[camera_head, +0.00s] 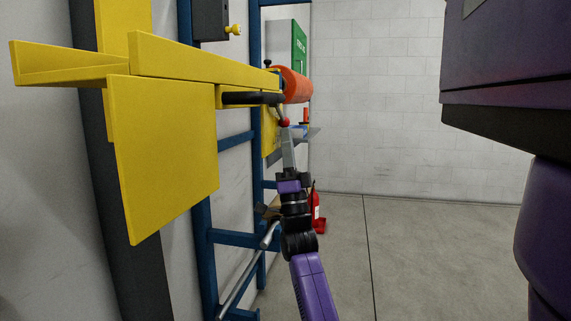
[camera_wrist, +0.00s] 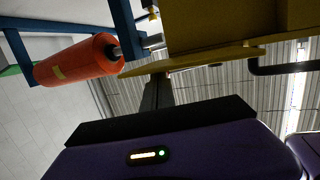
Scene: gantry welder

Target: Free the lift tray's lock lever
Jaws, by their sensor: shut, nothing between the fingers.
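The yellow lift tray (camera_head: 205,65) juts out from the wall frame at the upper left. A dark bar (camera_head: 250,99) runs along its underside and also shows in the wrist view (camera_wrist: 285,68). A short lever with a red knob (camera_head: 285,122) hangs below the tray's far end, near the bar; I take it for the lock lever. My gripper (camera_head: 287,133) points up, shut and empty, with its tips right at the knob. I cannot tell whether they touch. In the wrist view the gripper (camera_wrist: 157,92) reaches up to the yellow plate, and the knob is not visible.
An orange cylinder (camera_head: 292,85) sits at the tray's far end, close to my gripper, also in the wrist view (camera_wrist: 78,60). Blue frame rails (camera_head: 232,239) stand to the left. A red extinguisher (camera_head: 318,213) stands behind my arm. The floor to the right is clear.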

